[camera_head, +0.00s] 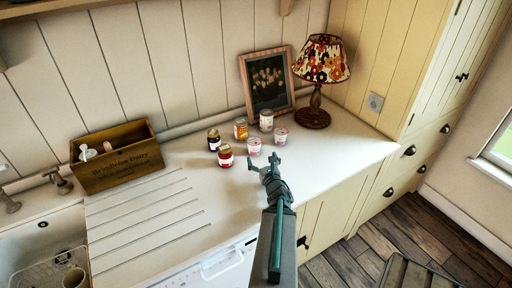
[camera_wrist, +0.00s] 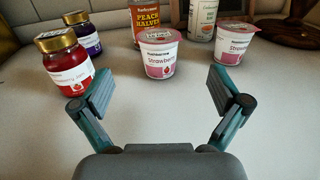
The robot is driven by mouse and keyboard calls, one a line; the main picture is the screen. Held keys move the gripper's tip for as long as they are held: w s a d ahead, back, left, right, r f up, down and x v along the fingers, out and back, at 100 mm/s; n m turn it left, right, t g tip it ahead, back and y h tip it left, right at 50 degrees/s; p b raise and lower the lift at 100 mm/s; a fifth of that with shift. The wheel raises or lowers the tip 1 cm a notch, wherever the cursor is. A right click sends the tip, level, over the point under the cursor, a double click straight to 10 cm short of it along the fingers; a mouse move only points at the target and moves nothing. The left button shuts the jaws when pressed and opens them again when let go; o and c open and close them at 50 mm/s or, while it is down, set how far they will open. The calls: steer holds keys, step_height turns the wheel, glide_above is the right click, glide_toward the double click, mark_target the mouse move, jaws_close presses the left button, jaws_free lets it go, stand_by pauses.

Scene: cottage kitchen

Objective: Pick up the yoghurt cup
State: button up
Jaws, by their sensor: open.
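Two white and pink strawberry yoghurt cups stand upright on the white worktop. The nearer yoghurt cup (camera_wrist: 159,54) is centred ahead of my gripper (camera_wrist: 161,92) in the wrist view, beyond the fingertips and not between them. In the head view this cup (camera_head: 254,146) is just past my gripper (camera_head: 264,164). The other yoghurt cup (camera_wrist: 234,43) is farther back to the right; in the head view it (camera_head: 280,136) stands right of the nearer one. My gripper is open and empty, low over the worktop.
A red jam jar (camera_wrist: 64,62) and a purple jar (camera_wrist: 83,34) stand left of the nearer cup. A peach tin (camera_wrist: 145,17) and a pale tin (camera_wrist: 202,19) stand behind. A lamp (camera_head: 314,117), picture frame (camera_head: 268,80) and wooden box (camera_head: 118,160) are farther off.

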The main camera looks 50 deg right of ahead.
mark_target(254, 141)
steer(key=shift+w+d+f+b, duration=0.25)
steer(key=shift+w+f+b, duration=0.1)
steer(key=shift+b, duration=0.7)
steer(key=b+x, duration=0.1)
steer(key=b, duration=0.4)
steer(key=shift+w+d, duration=0.3)
steer(key=b+x, duration=0.1)
steer(key=b, duration=0.2)
steer(key=shift+w+d, duration=0.2)
steer(key=shift+w, duration=0.05)
steer(key=shift+w+d+r+b, duration=0.25)
steer(key=shift+w+b, duration=0.1)
steer(key=shift+b, duration=0.7)
steer(key=shift+w+d+r, duration=0.1)
steer(key=shift+w+d+r, duration=0.1)
steer(key=shift+w+d, duration=0.05)
steer(key=shift+w, duration=0.05)
steer(key=p+x, duration=0.2)
steer(key=x, duration=0.2)
steer(key=shift+w+d, duration=0.15)
steer(key=shift+w, duration=0.2)
steer(key=c, duration=1.4)
